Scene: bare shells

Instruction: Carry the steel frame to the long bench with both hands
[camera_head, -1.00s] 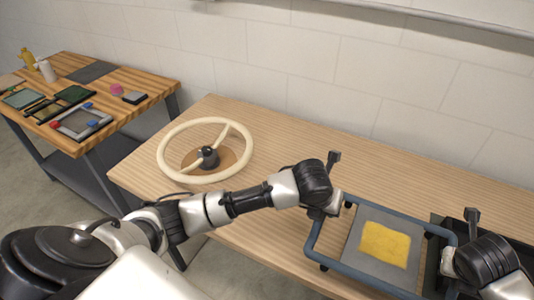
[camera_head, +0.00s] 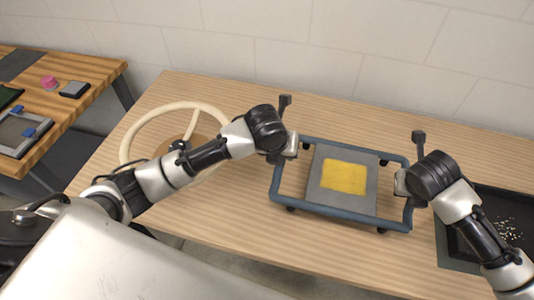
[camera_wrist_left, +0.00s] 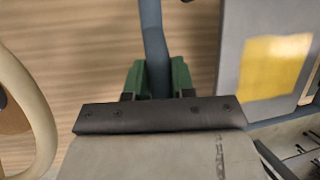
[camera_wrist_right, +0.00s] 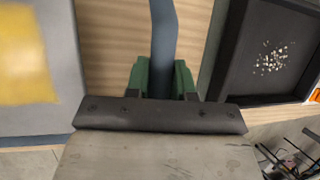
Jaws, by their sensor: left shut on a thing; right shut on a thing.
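The steel frame is a blue-grey tubular rectangle with small black feet (camera_head: 337,211). It is over a light wooden bench (camera_head: 230,225), level or nearly so; I cannot tell whether its feet touch the wood. My left gripper (camera_head: 287,148) is shut on the frame's left side tube, which shows between green fingers in the left wrist view (camera_wrist_left: 156,75). My right gripper (camera_head: 407,183) is shut on the right side tube, also seen in the right wrist view (camera_wrist_right: 162,75). A grey plate with a yellow patch (camera_head: 343,178) shows inside the frame's outline.
A cream steering wheel (camera_head: 131,135) lies left of the frame, partly behind my left arm. A black tray with pale bits (camera_head: 490,205) is at the right. A darker wooden table (camera_head: 80,105) with small items stands at far left. Bare wood lies behind and before the frame.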

